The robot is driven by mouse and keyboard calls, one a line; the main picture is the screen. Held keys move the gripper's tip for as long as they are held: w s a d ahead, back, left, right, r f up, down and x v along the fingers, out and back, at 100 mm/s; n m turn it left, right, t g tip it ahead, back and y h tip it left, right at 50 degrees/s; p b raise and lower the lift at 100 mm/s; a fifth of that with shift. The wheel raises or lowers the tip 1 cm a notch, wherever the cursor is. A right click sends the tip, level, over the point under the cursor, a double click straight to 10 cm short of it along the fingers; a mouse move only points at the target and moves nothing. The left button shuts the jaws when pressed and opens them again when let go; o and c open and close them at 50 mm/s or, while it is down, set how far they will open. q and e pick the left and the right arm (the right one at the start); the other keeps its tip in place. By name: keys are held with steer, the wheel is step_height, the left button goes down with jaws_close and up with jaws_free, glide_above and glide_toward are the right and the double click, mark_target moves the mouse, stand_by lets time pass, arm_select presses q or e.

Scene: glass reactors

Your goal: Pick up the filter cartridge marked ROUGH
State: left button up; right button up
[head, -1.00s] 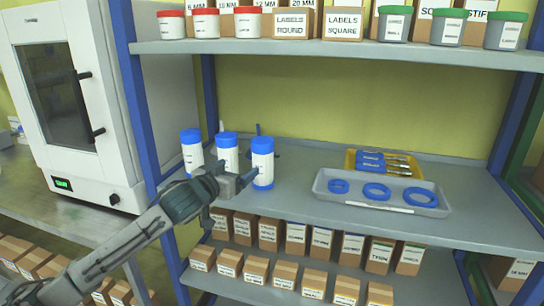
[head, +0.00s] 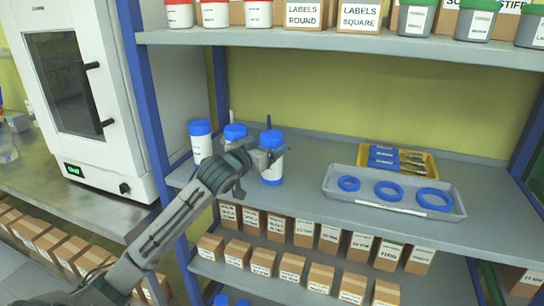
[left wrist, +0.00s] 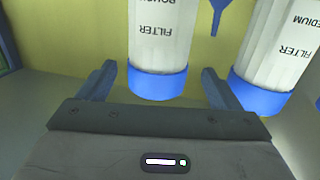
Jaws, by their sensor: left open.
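Three white filter cartridges with blue caps stand in a row on the left of the middle shelf. The rightmost one (head: 271,172) is the ROUGH cartridge; in the left wrist view (left wrist: 160,40) its label is upside down and the top word is partly cut off. My left gripper (head: 264,160) is open at this cartridge, and its fingers (left wrist: 158,78) show to either side of the cartridge's blue end. I cannot tell whether they touch it. The MEDIUM cartridge (left wrist: 275,45) stands beside it, close to one finger. My right gripper is not in view.
A grey tray (head: 338,198) with blue rings and a yellow tray (head: 428,160) with blue-handled tools lie to the right on the same shelf. Another cartridge (head: 201,143) stands at the far left, near the blue shelf post (head: 150,100). Shelf space between cartridges and trays is clear.

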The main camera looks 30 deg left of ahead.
arm_select(q)
steer(key=shift+w+r+p, duration=0.2)
steer(key=shift+w+p, duration=0.1)
steer(key=shift+w, duration=0.05)
steer(key=w+p, duration=0.1)
steer(key=w, duration=0.2)
steer(key=shift+w+p, duration=0.2)
steer(key=shift+p, duration=0.2)
steer(key=shift+w+f, duration=0.15)
steer(key=shift+w, duration=0.4)
steer(key=shift+s, duration=0.1)
steer(key=shift+c, duration=1.1)
steer(key=c, duration=1.1)
steer(key=shift+c, duration=0.6)
